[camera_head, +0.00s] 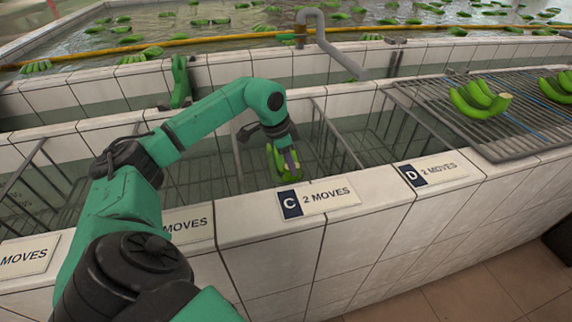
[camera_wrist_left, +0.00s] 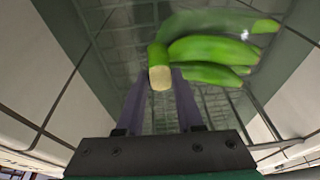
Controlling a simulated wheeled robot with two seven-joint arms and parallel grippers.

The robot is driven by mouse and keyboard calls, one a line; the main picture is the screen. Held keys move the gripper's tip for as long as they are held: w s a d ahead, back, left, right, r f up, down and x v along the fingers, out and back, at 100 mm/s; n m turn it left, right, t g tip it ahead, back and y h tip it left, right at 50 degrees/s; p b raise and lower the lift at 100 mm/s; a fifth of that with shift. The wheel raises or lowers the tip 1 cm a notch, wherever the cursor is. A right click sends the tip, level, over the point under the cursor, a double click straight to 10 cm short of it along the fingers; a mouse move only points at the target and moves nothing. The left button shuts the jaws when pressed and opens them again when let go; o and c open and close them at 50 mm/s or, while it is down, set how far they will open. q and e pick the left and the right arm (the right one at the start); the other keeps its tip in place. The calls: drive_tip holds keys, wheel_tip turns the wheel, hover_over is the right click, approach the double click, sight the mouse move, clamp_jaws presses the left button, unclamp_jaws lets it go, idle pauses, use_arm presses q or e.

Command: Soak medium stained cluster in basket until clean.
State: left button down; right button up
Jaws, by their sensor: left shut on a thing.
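My left gripper (camera_head: 291,160) reaches down into the tiled basin behind the label C and is shut on a green banana cluster (camera_head: 275,163). In the left wrist view the cluster (camera_wrist_left: 210,58) hangs from the left gripper (camera_wrist_left: 162,85), its pale cut crown between the two fingers. The bananas point away to the right over a wire basket (camera_head: 335,140) in the basin. I cannot tell whether the cluster touches the water. No clear stain shows on the visible skin. My right gripper is not in view.
Signs C (camera_head: 318,198) and D (camera_head: 433,174) read "2 MOVES" on the tiled front ledge. A wire rack (camera_head: 530,135) at the right bears a green cluster (camera_head: 480,98) and part of another. A large water tank (camera_head: 230,30) with floating bananas lies behind a yellow pipe (camera_head: 200,40).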

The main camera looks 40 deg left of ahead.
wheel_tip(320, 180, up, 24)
drive_tip(key=p, duration=2.3)
